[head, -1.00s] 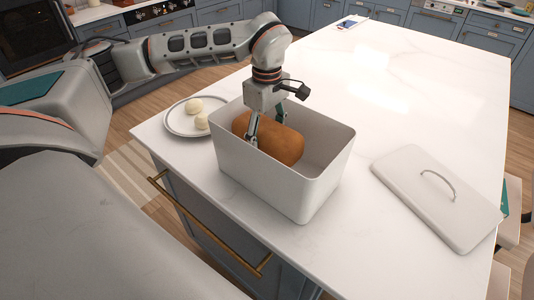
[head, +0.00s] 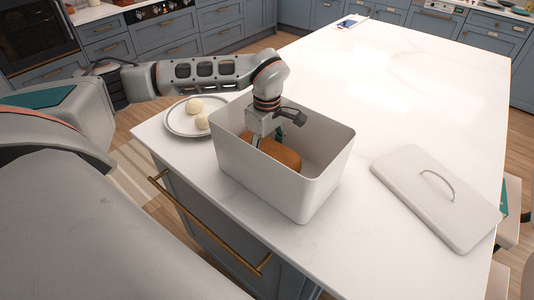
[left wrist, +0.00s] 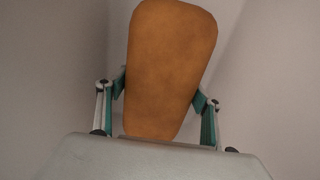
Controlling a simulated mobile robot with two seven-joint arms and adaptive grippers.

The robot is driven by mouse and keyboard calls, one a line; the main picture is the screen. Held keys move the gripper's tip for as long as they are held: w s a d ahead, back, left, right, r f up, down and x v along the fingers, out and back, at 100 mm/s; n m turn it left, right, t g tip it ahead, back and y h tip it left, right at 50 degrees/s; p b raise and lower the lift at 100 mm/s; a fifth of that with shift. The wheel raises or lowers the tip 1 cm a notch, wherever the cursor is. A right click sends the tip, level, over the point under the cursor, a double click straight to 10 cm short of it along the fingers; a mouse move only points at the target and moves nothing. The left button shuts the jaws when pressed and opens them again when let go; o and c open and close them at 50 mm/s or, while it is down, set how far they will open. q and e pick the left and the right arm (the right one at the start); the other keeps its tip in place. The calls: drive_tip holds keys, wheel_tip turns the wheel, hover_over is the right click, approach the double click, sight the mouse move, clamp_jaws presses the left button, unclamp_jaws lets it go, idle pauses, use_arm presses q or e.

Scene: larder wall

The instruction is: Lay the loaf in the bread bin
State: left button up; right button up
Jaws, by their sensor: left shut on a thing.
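The brown loaf (head: 284,154) is down inside the white bread bin (head: 268,184), below the rim, its near part hidden by the bin wall and my gripper. My left gripper (head: 257,141) reaches into the bin from above and is shut on the loaf. In the left wrist view the loaf (left wrist: 170,65) lies between the two fingers (left wrist: 160,95), with pale bin walls on both sides. I cannot tell whether the loaf touches the bin floor. My right gripper is not in view.
The bin's lid (head: 436,197) lies flat on the white counter (head: 400,95), right of the bin. A plate (head: 180,121) with two pale round items (head: 194,105) stands left of the bin. A phone (head: 347,22) lies at the far edge. The counter behind the bin is clear.

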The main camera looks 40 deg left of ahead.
use_arm(q)
drive_tip(key=o, duration=1.5)
drive_tip(key=shift+c, duration=0.2)
wheel_tip(320, 180, up, 12)
drive_tip(key=shift+r+b, duration=0.15)
drive_tip(key=shift+b, duration=0.3)
drive_tip(key=shift+d, duration=0.1)
